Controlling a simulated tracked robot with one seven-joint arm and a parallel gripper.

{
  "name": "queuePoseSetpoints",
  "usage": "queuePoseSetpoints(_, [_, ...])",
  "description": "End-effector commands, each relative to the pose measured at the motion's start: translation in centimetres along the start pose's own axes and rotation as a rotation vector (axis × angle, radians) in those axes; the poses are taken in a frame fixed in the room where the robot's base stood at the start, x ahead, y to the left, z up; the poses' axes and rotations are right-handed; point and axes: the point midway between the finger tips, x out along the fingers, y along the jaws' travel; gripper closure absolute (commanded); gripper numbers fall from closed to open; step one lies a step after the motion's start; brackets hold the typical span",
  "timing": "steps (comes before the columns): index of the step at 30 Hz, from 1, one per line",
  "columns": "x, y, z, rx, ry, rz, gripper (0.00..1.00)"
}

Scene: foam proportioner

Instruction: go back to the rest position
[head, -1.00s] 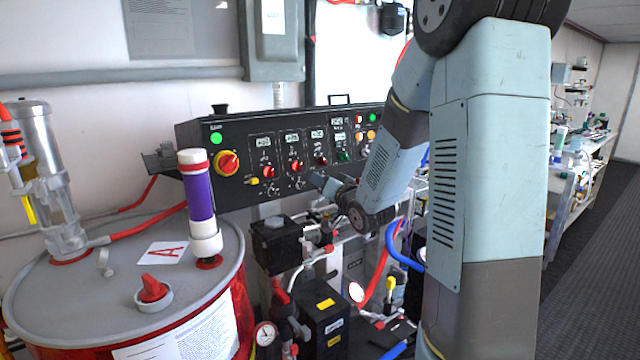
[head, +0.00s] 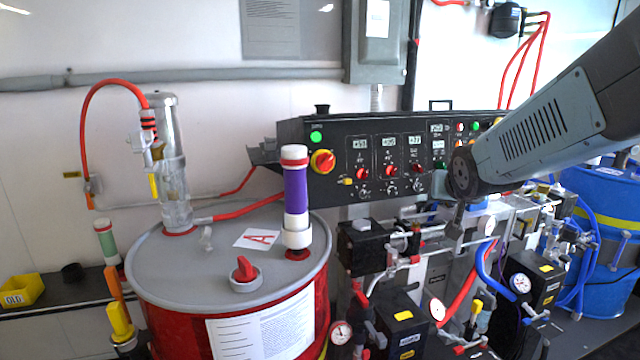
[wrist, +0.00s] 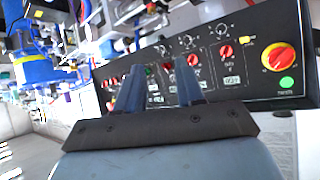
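My gripper (wrist: 159,66) shows in the wrist view with its two blue-grey fingers apart and nothing between them. Beyond the fingers is the black control panel (wrist: 262,95), seen tilted and turned over, with red knobs and a red-yellow switch (wrist: 281,57). In the head view my arm comes in from the right edge, and its wrist end is in front of the right part of the control panel (head: 345,180). The fingers are hard to make out there. I cannot tell the exact gap between the gripper and the panel.
A red drum (head: 180,325) with a grey lid, a clear pump cylinder (head: 172,185) and a purple-banded tube (head: 296,190) stands at left. Pipes, gauges and hoses crowd the space below the panel. A blue drum (head: 600,285) is at right.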

Motion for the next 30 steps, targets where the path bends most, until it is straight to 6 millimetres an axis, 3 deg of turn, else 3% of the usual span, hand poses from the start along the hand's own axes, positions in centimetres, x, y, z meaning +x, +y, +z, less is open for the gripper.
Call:
queuePoseSetpoints(9, [-9.8,0.3,5.7,-0.080,-0.259,0.014,0.63])
queuePoseSetpoints(15, [-14.9,0.3,9.4,-0.126,-0.403,-0.029,0.63])
queuePoseSetpoints(21, [-17.2,0.2,11.1,-0.148,-0.470,-0.058,0.63])
queuePoseSetpoints(30, [-17.3,0.2,11.3,-0.150,-0.476,-0.060,0.63])
